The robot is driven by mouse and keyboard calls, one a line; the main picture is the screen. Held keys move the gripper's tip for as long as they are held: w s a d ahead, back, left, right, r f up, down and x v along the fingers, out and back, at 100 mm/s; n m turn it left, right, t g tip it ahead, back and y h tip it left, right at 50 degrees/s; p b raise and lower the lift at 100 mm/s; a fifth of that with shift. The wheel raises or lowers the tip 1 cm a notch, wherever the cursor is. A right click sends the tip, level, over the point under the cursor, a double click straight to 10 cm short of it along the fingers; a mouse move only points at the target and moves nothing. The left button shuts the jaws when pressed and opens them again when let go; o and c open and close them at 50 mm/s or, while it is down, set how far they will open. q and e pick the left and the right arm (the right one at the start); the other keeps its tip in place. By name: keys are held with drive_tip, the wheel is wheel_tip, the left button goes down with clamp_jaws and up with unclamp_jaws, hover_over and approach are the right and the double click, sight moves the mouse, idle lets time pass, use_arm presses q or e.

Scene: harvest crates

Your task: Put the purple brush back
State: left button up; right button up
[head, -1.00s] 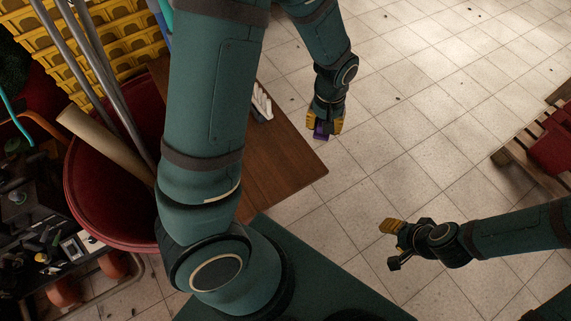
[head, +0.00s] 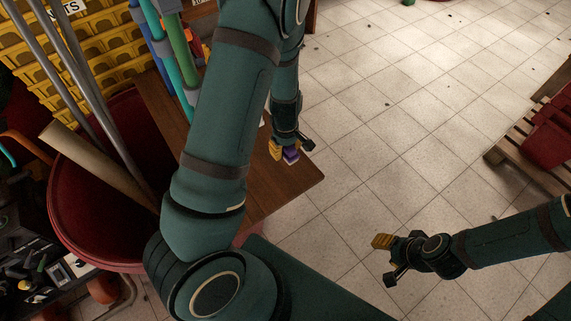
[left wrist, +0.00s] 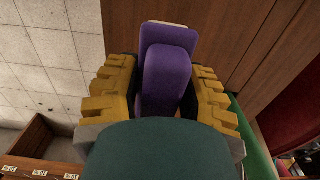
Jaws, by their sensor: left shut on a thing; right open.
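The purple brush (head: 291,154) is held in my left gripper (head: 283,151), above the right part of the brown wooden table. In the left wrist view the purple brush (left wrist: 166,70) stands between the two yellow fingers of my left gripper (left wrist: 163,95), which are shut on it. Its lower part is hidden by my own gripper. My right gripper (head: 384,260) is open and empty over the tiled floor at the lower right.
The wooden table (head: 272,187) has its near corner clear; my left arm hides much of it. A red bin (head: 75,215) with metal poles is left. A pallet (head: 515,158) with a red crate (head: 552,125) is right.

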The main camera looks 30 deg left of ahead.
sight(285, 167)
use_arm(q)
wheel_tip(285, 167, down, 8)
drive_tip(key=shift+r+b, duration=0.2)
drive_tip(key=shift+b, duration=0.65)
drive_tip(key=shift+f, duration=0.1)
drive_tip(key=o, duration=1)
drive_tip(key=shift+o, duration=0.2)
drive_tip(key=shift+f, duration=0.1)
wheel_tip(285, 167, up, 14)
drive_tip(key=p, duration=0.4)
drive_tip(key=shift+f, duration=0.25)
drive_tip(key=s+d+f+m+h, duration=0.2)
drive_tip(key=s+d+m, duration=0.3)
drive_tip(key=d, duration=0.4)
drive_tip(key=s+d+f+m+t+h, duration=0.1)
drive_tip(key=s+d+f+m, duration=0.4)
drive_tip(key=d+m, duration=0.2)
drive_tip(key=shift+d+f+t+h, duration=0.2)
drive_tip(key=shift+d+t+h, duration=0.15)
drive_tip(key=shift+d, duration=0.55)
